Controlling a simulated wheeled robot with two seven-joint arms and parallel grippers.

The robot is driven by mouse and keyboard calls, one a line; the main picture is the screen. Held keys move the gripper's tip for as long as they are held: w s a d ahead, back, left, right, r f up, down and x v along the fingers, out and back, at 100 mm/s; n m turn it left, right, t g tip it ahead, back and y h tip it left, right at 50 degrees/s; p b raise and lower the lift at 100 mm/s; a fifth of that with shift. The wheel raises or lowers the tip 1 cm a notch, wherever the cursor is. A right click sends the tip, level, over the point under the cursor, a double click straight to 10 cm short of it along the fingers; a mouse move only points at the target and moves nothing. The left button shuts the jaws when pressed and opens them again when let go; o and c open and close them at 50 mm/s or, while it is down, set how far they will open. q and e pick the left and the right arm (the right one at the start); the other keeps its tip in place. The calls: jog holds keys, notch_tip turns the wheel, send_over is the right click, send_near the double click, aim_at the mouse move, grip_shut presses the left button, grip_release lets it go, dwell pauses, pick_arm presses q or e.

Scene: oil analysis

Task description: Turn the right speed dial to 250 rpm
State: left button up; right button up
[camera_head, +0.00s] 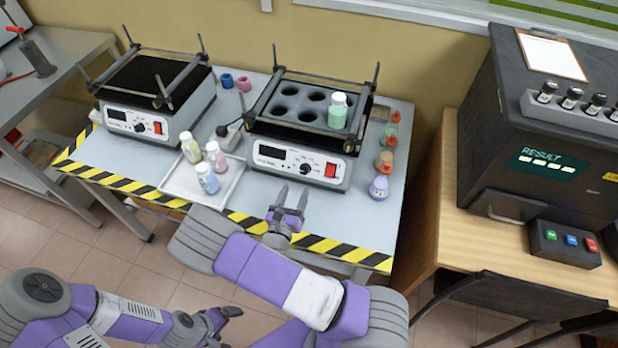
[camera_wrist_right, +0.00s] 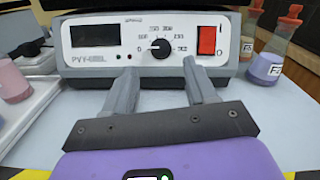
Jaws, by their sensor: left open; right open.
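The right shaker (camera_head: 300,165) stands on the grey table. The right speed dial (camera_head: 305,168) is a black knob on its white front panel; it also shows in the right wrist view (camera_wrist_right: 160,48), inside an arc of small numbers. Its exact pointer setting is too small to read surely. A dark display (camera_wrist_right: 95,36) is left of it and a red switch (camera_wrist_right: 207,40) right of it. My right gripper (camera_head: 291,199) is open in front of the panel, with its fingers toward the dial and apart from it. My left gripper (camera_head: 226,315) is open and empty, low and off the table.
A white tray (camera_head: 183,188) with several bottles lies left of the right shaker. A green-filled bottle (camera_head: 337,111) stands in its rack. Several flasks line its right side, the nearest purple (camera_head: 379,187). Another shaker (camera_head: 150,100) stands left. A dark analyser (camera_head: 540,130) is far right.

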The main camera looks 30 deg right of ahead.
aim_at(303, 171)
jog(key=b+x, duration=0.1)
jog(key=x, duration=0.6)
jog(key=shift+c, duration=0.3)
jog(key=c, duration=1)
